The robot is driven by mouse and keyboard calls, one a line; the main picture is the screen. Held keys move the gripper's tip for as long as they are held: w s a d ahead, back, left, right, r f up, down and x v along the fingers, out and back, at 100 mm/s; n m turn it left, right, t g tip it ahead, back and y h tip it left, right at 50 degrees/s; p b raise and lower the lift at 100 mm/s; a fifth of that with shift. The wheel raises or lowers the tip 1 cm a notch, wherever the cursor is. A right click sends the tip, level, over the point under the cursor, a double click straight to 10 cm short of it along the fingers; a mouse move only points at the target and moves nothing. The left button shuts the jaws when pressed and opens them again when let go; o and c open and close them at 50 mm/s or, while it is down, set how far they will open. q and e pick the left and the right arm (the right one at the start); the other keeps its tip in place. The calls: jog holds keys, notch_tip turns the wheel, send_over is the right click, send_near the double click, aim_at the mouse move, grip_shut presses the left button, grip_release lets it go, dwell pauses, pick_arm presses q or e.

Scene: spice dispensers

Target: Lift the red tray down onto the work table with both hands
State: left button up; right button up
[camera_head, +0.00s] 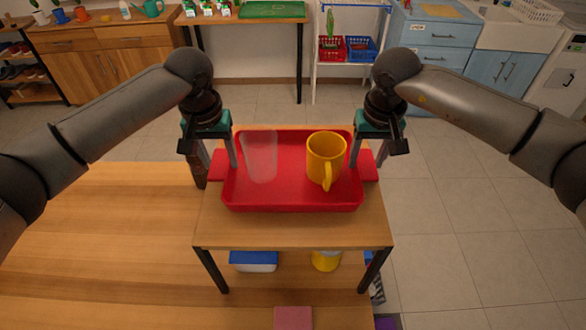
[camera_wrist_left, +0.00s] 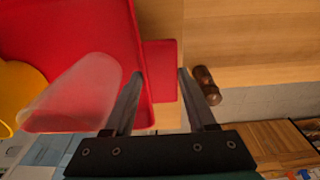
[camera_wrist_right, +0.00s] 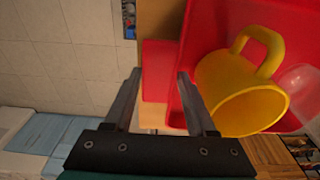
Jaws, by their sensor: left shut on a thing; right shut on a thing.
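The red tray (camera_head: 290,204) sits level at the small raised wooden stand (camera_head: 290,232); I cannot tell whether it touches the top. It carries a translucent cup (camera_head: 260,157) on the left and a yellow mug (camera_head: 325,158) on the right, both upright. My left gripper (camera_head: 218,163) is shut on the tray's left handle tab (camera_wrist_left: 161,75). My right gripper (camera_head: 370,163) is shut on the right handle tab (camera_wrist_right: 156,75). The wooden work table (camera_head: 100,235) spreads at the lower left, around and below the stand.
A dark brown bottle (camera_head: 199,172) stands close to my left gripper. Under the stand top are a blue-lidded box (camera_head: 253,261) and a yellow can (camera_head: 326,261). A pink block (camera_head: 293,317) lies at the front. The work table's left part is clear.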

pick_arm(q)
grip_shut()
pick_arm(e)
grip_shut()
pick_arm(q)
jog(key=shift+r, duration=0.2)
pick_arm(e)
jog(key=shift+r, duration=0.2)
